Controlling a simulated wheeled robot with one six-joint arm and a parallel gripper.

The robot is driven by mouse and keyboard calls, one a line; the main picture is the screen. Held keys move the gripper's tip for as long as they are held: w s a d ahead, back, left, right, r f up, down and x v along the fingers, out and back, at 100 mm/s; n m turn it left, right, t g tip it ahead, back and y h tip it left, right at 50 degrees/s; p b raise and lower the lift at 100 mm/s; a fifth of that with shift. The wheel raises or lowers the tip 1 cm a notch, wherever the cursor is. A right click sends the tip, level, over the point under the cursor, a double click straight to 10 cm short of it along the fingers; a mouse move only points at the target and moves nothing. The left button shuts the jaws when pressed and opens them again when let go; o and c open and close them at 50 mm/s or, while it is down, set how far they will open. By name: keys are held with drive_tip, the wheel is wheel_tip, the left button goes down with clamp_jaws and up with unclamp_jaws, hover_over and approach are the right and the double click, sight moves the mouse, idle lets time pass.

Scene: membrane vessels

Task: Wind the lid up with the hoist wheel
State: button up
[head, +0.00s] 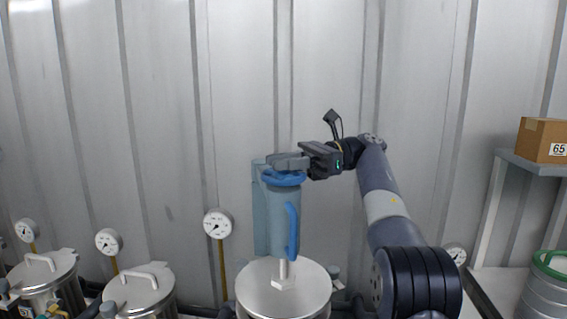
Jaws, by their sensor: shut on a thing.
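The blue hoist wheel (284,181) lies flat on top of a blue-grey hoist column (276,222) near the picture's middle. My gripper (288,162) reaches in from the right and is shut on the wheel from above; its fingers hide the far part of the rim. A silver round lid (260,280) is below the column, with a short rod and a hexagonal piece at its centre. The lower edge of the lid's vessel is cut off, so I cannot tell whether the lid is raised.
Two other lidded vessels (140,290) (42,270) stand at the left, with pressure gauges (218,224) behind. A shelf (525,164) with a cardboard box (543,140) is at the right, above a green-rimmed container (548,285). A ribbed metal wall is behind.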

idle(0.3)
drive_tip(key=o, duration=1)
drive_tip(key=shift+c, duration=0.2)
wheel_tip(320, 180, up, 10)
drive_tip(key=p, duration=0.5)
drive_tip(key=shift+p, duration=0.4)
